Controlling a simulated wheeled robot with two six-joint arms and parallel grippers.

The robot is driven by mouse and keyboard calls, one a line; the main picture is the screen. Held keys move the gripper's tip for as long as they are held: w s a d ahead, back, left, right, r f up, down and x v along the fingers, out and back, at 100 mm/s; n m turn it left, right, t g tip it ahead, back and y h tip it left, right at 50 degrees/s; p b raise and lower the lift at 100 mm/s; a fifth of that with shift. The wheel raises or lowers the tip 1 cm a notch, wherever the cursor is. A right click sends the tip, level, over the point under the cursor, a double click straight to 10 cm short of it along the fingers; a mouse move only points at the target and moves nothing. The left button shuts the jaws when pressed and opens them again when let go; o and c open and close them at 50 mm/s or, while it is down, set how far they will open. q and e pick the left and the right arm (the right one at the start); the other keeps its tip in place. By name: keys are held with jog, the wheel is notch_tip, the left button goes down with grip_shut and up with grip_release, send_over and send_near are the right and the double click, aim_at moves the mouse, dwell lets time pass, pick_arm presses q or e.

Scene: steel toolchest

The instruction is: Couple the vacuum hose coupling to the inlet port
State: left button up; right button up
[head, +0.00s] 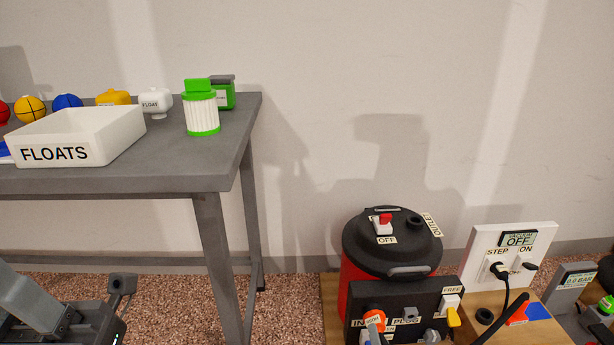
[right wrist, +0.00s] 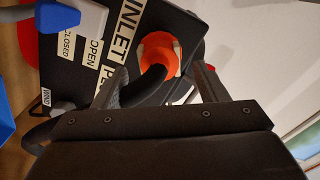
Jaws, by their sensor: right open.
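The orange vacuum hose coupling (right wrist: 159,52) shows in the right wrist view, with a black hose (right wrist: 140,88) curving from it. It stands at the dark panel marked INLET PLUG (right wrist: 115,50). In the head view an orange, labelled part (head: 374,317) sits at the front of the dark panel (head: 420,297), partly covering the inlet lettering. My right gripper (right wrist: 160,72) is open, its fingers either side of the hose just behind the orange coupling. I cannot tell whether the coupling is seated, and the port opening is hidden. My left gripper's fingers are not in view.
A red and black vacuum canister (head: 391,242) stands behind the panel. A white socket board (head: 513,245) with black plugs is to its right. A grey table (head: 190,180) with a FLOATS box (head: 120,142) is left.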

jog(key=s+p, duration=0.3)
jog(key=s, duration=0.2)
jog(key=shift+s+d, duration=0.1)
jog(key=shift+s, duration=0.05)
dwell(1.7)
